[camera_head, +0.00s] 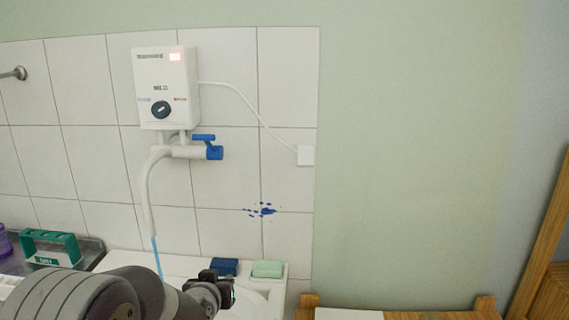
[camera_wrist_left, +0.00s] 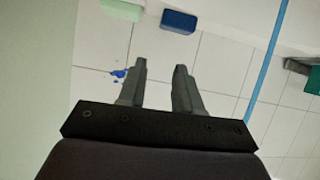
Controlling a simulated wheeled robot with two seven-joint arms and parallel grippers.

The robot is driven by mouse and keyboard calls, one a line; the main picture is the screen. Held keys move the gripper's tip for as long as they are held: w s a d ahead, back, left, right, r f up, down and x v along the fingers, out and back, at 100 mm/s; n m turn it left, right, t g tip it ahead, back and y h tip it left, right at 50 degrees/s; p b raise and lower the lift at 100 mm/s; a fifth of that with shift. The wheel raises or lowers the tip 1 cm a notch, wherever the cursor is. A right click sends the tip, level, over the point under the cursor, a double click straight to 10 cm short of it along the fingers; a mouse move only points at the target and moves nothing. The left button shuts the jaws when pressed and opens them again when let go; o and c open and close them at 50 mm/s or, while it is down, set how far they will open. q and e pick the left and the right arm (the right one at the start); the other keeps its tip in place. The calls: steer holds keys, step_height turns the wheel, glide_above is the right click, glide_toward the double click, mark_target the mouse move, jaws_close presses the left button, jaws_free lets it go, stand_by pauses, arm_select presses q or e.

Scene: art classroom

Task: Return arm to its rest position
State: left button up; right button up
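My left arm comes in from the bottom left of the head view and reaches over the white sink (camera_head: 262,303). Its gripper (camera_head: 228,294) is low over the basin, in front of the blue block. In the left wrist view the two fingers of this gripper (camera_wrist_left: 160,72) stand apart with nothing between them. The finger detail is small and dark in the head view. My right gripper is in neither view.
A white water heater (camera_head: 165,88) with a blue-handled tap (camera_head: 205,147) hangs on the tiles. A blue water stream (camera_head: 157,258) falls beside my arm. A blue block (camera_head: 224,266) and green soap (camera_head: 268,269) lie on the ledge. Wooden furniture (camera_head: 545,250) stands right.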

arm_select(q)
steer(key=s+f+g, duration=0.5)
steer(key=s, duration=0.7)
steer(key=s+f+g, duration=0.4)
steer(key=s+g, duration=0.1)
steer(key=s, duration=0.7)
step_height(320, 180, up, 12)
steer(key=s+g+p, duration=0.1)
steer(key=s+p, duration=0.1)
steer(key=p, duration=1.1)
steer(key=shift+s+a+m, duration=0.3)
steer(key=shift+a+m, duration=0.1)
steer(key=shift+r, duration=0.1)
stand_by(3.3)
